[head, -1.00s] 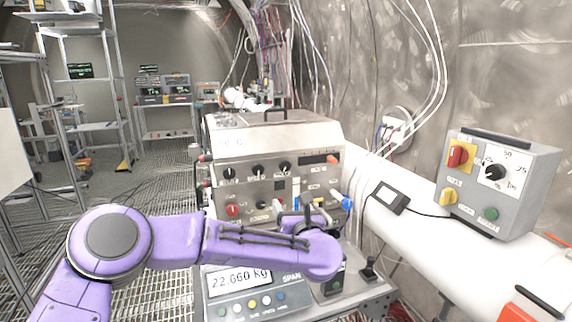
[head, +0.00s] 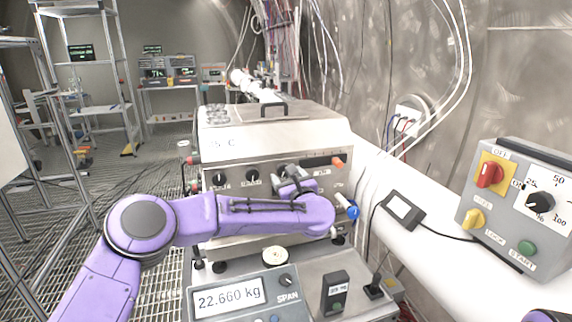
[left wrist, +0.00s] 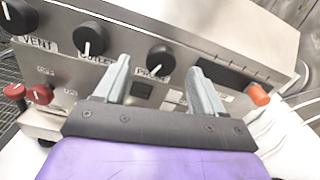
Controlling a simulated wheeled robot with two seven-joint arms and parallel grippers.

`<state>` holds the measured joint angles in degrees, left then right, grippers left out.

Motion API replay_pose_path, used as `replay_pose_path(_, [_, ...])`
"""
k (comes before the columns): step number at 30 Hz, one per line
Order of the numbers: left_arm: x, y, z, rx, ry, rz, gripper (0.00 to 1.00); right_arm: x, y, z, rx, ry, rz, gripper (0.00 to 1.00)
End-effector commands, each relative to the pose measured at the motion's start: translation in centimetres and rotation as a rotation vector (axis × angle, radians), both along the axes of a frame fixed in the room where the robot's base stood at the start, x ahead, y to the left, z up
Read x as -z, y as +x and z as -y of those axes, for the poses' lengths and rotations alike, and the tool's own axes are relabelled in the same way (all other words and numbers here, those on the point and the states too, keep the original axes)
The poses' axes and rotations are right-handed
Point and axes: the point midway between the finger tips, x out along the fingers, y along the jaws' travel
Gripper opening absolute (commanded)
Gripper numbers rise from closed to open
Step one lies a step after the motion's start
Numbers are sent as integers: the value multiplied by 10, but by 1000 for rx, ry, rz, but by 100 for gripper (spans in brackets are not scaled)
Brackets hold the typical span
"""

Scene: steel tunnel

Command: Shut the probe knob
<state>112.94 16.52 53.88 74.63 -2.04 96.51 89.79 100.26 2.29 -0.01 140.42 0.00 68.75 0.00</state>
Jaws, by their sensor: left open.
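The probe knob (left wrist: 160,60) is a round black knob with a pale pointer line, on the front panel of the steel instrument (head: 275,142). Its label, partly readable as PROBE, sits by its lower edge in the left wrist view. My left gripper (left wrist: 158,66) is open, with one grey finger on each side of the knob in that view. Contact with the knob cannot be told. In the head view my left gripper (head: 288,176) is in front of the panel and hides the probe knob. My right gripper is out of view.
The outlet knob (left wrist: 90,40) and vent knob (left wrist: 18,16) sit left of the probe knob. Red knobs (left wrist: 40,93) are lower left, and an orange part (left wrist: 259,95) is right. A scale display (head: 229,297) stands below my arm. A grey switch box (head: 520,205) is at right.

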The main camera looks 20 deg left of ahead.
Motion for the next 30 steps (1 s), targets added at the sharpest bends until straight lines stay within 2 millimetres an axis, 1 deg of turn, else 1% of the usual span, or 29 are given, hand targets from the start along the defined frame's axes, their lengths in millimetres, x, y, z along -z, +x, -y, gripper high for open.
replay_pose_path(1, [-4, 8, -6, -3, -1, -3, 69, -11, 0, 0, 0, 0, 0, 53])
replay_pose_path(3, [-3, 18, -12, -2, 0, -2, 69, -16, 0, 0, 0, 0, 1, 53])
replay_pose_path(6, [-2, 29, -17, 2, 1, -2, 69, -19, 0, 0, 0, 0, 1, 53])
replay_pose_path(10, [0, 34, -19, 5, 1, -1, 69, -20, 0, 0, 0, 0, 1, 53])
replay_pose_path(16, [1, 35, -19, 6, 1, -1, 69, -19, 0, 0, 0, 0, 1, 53])
replay_pose_path(17, [1, 35, -19, 6, 1, -1, 60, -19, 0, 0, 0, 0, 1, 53])
replay_pose_path(18, [1, 34, -19, 6, 1, -1, 47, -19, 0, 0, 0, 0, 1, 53])
replay_pose_path(20, [1, 34, -19, 6, 1, -1, 27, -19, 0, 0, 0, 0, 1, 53])
replay_pose_path(21, [1, 34, -19, 6, 1, -1, 14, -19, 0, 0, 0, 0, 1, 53])
replay_pose_path(30, [2, 34, -19, 5, 19, -12, 13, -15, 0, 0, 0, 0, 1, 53])
